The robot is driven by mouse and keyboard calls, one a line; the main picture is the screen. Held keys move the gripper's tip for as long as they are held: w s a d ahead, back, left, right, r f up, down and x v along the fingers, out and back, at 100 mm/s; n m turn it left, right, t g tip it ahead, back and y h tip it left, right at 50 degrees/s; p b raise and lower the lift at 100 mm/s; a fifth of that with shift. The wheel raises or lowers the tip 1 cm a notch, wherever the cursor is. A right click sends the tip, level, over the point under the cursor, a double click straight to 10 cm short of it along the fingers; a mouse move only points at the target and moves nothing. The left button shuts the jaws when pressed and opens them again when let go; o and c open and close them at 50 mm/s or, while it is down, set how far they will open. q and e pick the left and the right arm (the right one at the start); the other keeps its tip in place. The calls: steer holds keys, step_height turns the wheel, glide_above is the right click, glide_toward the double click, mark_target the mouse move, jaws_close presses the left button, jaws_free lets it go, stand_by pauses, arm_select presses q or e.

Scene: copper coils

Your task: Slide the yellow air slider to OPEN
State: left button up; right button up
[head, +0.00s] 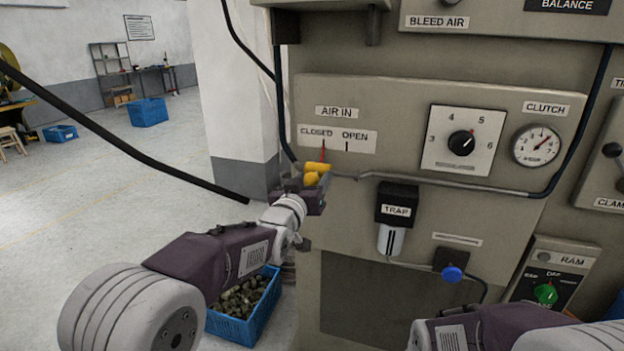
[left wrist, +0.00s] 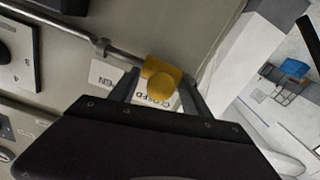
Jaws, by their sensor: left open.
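The yellow air slider (head: 316,173) sits on the pipe below the AIR IN label, under the CLOSED side of the CLOSED/OPEN plate (head: 337,138). A red mark shows above it on the CLOSED side. My left gripper (head: 312,190) is at the slider, with its fingers partly hidden. In the left wrist view the slider's round yellow knob (left wrist: 160,86) lies between the two open fingers of my left gripper (left wrist: 160,92). I cannot tell whether either finger touches it. My right arm shows at the lower right, but its gripper is out of view.
The metal pipe (head: 450,182) runs right from the slider. A black TRAP unit (head: 397,204) and a blue knob (head: 452,273) sit below it. A clutch dial (head: 462,142) and gauge (head: 537,145) are to the right. A blue crate (head: 262,318) stands on the floor beneath my left arm.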

arm_select(q)
jaws_close()
stand_by(1.3)
